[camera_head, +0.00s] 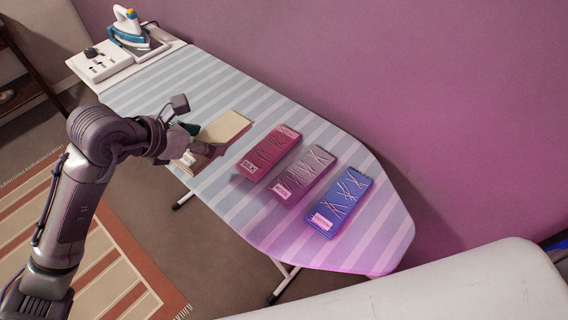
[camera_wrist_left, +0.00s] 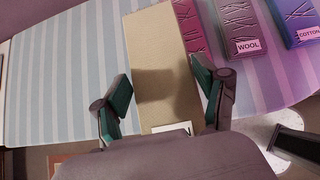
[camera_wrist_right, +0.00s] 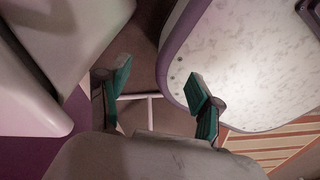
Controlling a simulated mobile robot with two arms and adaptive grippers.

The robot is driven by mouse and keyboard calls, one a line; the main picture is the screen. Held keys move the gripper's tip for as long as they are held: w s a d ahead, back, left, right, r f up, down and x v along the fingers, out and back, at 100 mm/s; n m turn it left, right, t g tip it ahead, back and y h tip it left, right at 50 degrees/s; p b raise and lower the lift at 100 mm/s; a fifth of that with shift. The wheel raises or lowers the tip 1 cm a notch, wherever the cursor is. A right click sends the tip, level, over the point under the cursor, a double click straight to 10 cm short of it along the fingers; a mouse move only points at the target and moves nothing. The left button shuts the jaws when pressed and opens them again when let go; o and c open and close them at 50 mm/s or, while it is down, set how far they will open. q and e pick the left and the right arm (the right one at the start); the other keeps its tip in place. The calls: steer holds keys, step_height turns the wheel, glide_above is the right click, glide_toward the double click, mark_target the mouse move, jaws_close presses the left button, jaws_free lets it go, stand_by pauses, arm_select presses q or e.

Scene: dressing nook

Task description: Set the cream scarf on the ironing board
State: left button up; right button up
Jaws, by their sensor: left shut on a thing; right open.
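The cream scarf (camera_head: 226,127) is a flat folded slab over the striped ironing board (camera_head: 238,210), left of the red bundle. My left gripper (camera_head: 194,143) is shut on its near end. In the left wrist view the scarf (camera_wrist_left: 158,60) lies between the green-padded fingers, with a white label at its near end. I cannot tell whether the scarf touches the board or hangs just above it. My right gripper (camera_wrist_right: 155,90) is open and empty, below the level of the board, whose pale underside (camera_wrist_right: 245,65) shows in the right wrist view. The head view does not show it.
Red SILK (camera_head: 268,153), greyish WOOL (camera_head: 303,173) and blue COTTON (camera_head: 339,202) bundles lie side by side on the board. An iron (camera_head: 128,28) stands at its far left end. A white rounded surface (camera_head: 460,288) is at lower right. The board's rounded right end is bare.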

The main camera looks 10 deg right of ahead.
mark_target(230, 115)
arm_select(q)
steer(key=shift+w+d+r, duration=0.3)
steer(key=shift+d+r, duration=0.1)
steer(key=shift+w+d+r, duration=0.1)
steer(key=shift+w+d, duration=0.1)
steer(key=w+d+f, duration=0.1)
steer(key=w+f, duration=0.1)
steer(key=w, duration=0.1)
steer(key=w+d+f+p, duration=0.1)
steer(key=w+d+f, duration=0.1)
steer(key=w, duration=0.1)
steer(key=w+d+f, duration=0.1)
steer(key=w+f, duration=0.1)
steer(key=w, duration=0.2)
steer(key=shift+w+d+f+p, duration=0.1)
steer(key=shift+d+f+p, duration=0.2)
steer(key=shift+p, duration=0.1)
step_height(230, 115, down, 4)
steer(key=shift+r+p, duration=0.1)
steer(key=shift+p, duration=0.35)
arm_select(e)
steer(key=shift+s+d+r, duration=0.2)
steer(key=shift+d+r, duration=0.1)
steer(key=shift+r, duration=0.3)
steer(key=shift+s+d+r, duration=0.2)
steer(key=shift+d+r, duration=0.1)
steer(key=shift+r, duration=0.25)
